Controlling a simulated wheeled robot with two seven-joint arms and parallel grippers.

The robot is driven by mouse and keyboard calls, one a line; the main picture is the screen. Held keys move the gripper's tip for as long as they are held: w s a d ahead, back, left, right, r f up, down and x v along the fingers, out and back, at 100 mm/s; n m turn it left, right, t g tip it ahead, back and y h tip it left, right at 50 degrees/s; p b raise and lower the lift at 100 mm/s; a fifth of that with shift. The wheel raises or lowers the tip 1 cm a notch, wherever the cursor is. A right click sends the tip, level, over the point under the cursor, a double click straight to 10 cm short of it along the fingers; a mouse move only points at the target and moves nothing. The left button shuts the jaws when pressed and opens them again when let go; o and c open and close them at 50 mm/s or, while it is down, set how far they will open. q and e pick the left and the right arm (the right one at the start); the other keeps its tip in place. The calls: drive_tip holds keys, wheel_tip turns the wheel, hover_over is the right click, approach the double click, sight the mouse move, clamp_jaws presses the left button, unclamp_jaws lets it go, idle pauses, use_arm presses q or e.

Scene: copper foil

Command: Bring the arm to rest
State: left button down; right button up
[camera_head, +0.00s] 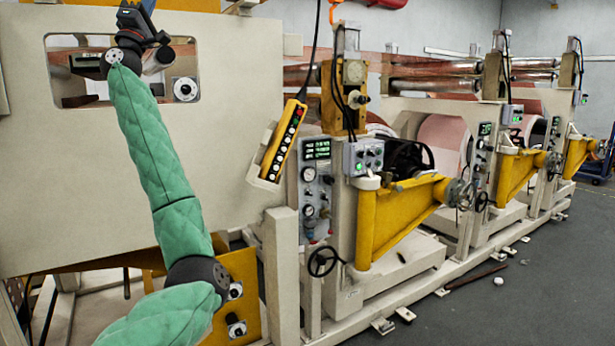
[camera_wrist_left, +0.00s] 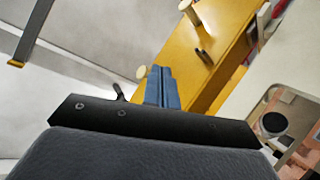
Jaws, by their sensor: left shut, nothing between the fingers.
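My left arm (camera_head: 150,140), in a green padded sleeve, reaches up across the cream machine panel in the head view. My left gripper (camera_head: 147,8) is at the top edge of that view, above the panel's window. In the left wrist view its blue fingers (camera_wrist_left: 160,88) are together, with nothing between them. A yellow housing with knobs (camera_wrist_left: 205,50) shows behind the fingertips; I cannot tell whether they touch it. My right arm and gripper are not in view.
The cream panel (camera_head: 240,60) with its window stands close behind my left arm. A yellow button pendant (camera_head: 284,140) hangs right of the arm. Yellow brackets (camera_head: 395,215) and rollers line the machine on the right. The grey floor (camera_head: 555,270) at the right is mostly clear.

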use_arm(q)
drive_tip(key=d+f+m+g, duration=0.5)
drive_tip(key=d+f, duration=0.1)
drive_tip(key=f, duration=0.5)
drive_tip(key=d+f+m+g, duration=0.4)
drive_tip(key=d+f+m, duration=0.1)
drive_tip(key=f, duration=0.5)
drive_tip(key=s+d+f+g+y, duration=0.2)
drive_tip(key=s+f+y, duration=0.15)
drive_tip(key=f, duration=1.05)
drive_tip(key=s+d+f+g+y, duration=0.1)
drive_tip(key=s+f+g+y, duration=0.2)
drive_tip(key=f, duration=1.1)
drive_tip(key=s+d+f+g+y, duration=0.2)
drive_tip(key=s+f, duration=0.3)
drive_tip(key=f, duration=1)
drive_tip(key=s+d+f+m+g, duration=0.1)
drive_tip(key=s+d+f+g, duration=0.2)
drive_tip(key=s+f, duration=1.1)
drive_tip(key=s+d+f+m+g, duration=0.1)
drive_tip(key=s+d+f+g, duration=0.2)
drive_tip(key=s+f, duration=1.1)
drive_tip(key=s+f+g, duration=0.4)
drive_tip(key=s+f, duration=1.5)
drive_tip(key=shift+s+g, duration=0.3)
drive_tip(key=shift+s, duration=0.1)
drive_tip(key=shift+d, duration=0.1)
